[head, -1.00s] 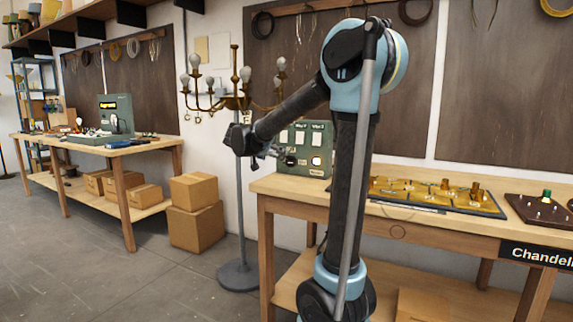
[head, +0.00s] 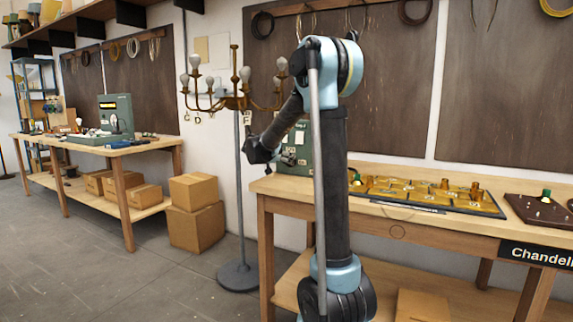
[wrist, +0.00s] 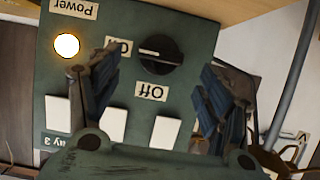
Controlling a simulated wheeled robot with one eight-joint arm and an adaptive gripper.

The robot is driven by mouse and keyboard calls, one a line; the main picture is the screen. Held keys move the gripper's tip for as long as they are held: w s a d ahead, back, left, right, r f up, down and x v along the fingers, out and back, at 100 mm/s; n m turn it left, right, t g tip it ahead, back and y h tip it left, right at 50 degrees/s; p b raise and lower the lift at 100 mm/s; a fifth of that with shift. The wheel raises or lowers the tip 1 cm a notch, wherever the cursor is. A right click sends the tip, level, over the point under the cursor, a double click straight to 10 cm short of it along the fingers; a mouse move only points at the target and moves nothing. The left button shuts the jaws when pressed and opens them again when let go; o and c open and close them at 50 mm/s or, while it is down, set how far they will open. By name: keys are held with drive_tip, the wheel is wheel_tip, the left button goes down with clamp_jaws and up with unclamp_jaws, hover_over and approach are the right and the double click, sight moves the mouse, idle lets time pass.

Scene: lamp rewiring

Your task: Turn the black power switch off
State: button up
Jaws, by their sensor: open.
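The black power switch (wrist: 160,53) is a round knob on a green panel (wrist: 70,105), seen upside down in the wrist view. Its white mark points toward the "On" label (wrist: 118,47); the "Off" label (wrist: 151,91) is on another side of the knob. A round lamp (wrist: 66,46) near the "Power" label glows yellow. My gripper (wrist: 160,70) is open, its two fingers apart in front of the panel, with the knob showing between the fingertips. In the head view my arm partly hides the panel (head: 308,165), and the knob cannot be made out there.
The panel stands at the left end of a wooden workbench (head: 400,212). A yellow parts tray (head: 410,190) lies to its right. A brass chandelier (head: 236,103) on a stand is close on the left. Cardboard boxes (head: 195,228) and a second bench are farther left.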

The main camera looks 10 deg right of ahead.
drive_tip(key=shift+x, duration=2.3)
drive_tip(key=c, duration=1)
